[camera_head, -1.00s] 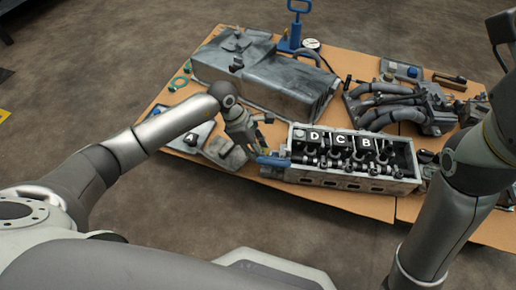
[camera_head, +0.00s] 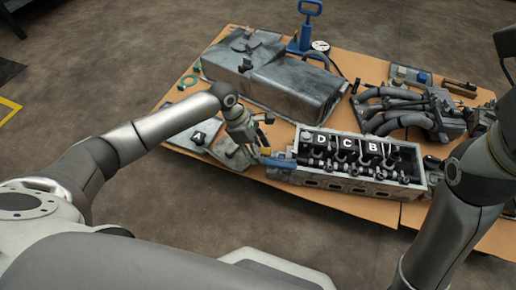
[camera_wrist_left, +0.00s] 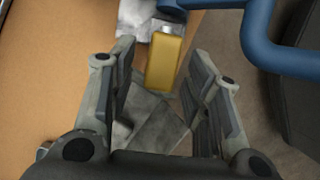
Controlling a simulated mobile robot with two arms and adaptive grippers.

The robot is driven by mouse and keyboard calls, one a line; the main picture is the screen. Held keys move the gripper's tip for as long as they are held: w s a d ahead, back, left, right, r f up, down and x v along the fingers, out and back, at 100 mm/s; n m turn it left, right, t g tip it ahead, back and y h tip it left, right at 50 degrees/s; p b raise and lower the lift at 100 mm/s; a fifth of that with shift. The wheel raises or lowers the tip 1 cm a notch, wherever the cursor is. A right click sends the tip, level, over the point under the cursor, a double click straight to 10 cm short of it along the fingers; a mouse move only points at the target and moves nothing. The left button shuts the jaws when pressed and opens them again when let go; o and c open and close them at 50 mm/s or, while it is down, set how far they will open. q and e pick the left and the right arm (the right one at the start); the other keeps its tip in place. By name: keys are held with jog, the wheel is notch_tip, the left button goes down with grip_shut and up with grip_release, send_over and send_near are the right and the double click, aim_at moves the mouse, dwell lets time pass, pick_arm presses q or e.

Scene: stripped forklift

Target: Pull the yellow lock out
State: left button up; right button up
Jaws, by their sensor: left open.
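The yellow lock (camera_wrist_left: 165,62) is a small yellow block below a grey metal fitting in the left wrist view. It lies between the spread fingers of my left gripper (camera_wrist_left: 158,60), near the tips, with a gap on the right; contact on the left cannot be told. In the head view the yellow lock (camera_head: 265,151) is a tiny patch beside the blue handle at the left end of the engine block. My left gripper (camera_head: 258,130) is open above that end. My right arm shows at the right, but its gripper is out of view.
A blue bar (camera_wrist_left: 262,45) curves close by on the right of the wrist view. The engine block (camera_head: 350,187) with lettered tags, a grey cover (camera_head: 270,75), hoses (camera_head: 395,105) and a blue hand pump (camera_head: 308,30) crowd the cardboard (camera_head: 345,75).

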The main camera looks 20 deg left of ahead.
pick_arm(q)
jog(key=v, duration=1.2)
jog(key=shift+s, duration=0.1)
